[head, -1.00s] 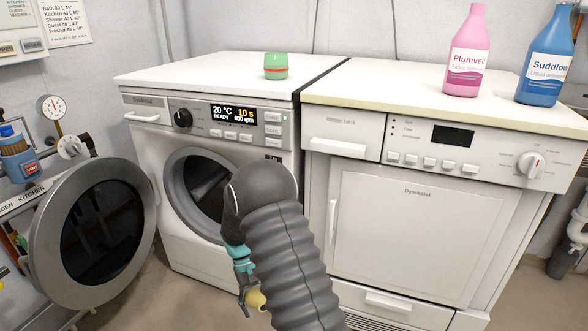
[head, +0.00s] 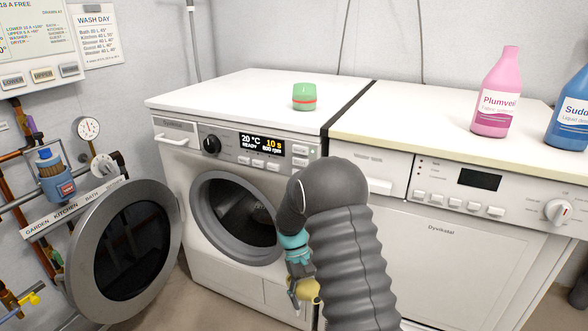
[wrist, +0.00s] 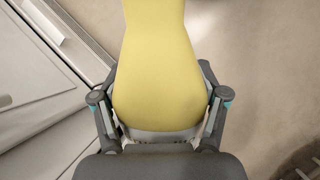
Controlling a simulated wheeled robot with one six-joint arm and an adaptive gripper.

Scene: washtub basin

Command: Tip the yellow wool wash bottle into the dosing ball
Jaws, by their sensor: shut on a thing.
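The yellow wool wash bottle (wrist: 160,75) fills the middle of the wrist view, between the two fingers of my gripper (wrist: 160,115). My gripper is shut on it. In the head view my gripper (head: 297,285) hangs low in front of the washing machine, and only a small yellow part of the bottle (head: 308,289) shows beside my arm. The dosing ball (head: 304,97), green with a red band, sits on top of the washing machine near its right side. My gripper is well below it and apart from it.
The washing machine (head: 230,100) has its round door (head: 127,250) swung open to the left. A dryer (head: 450,240) stands to its right, with a pink Plumveil bottle (head: 496,100) and a blue Suddlow bottle (head: 572,115) on top. Pipes and a gauge (head: 88,128) line the left wall.

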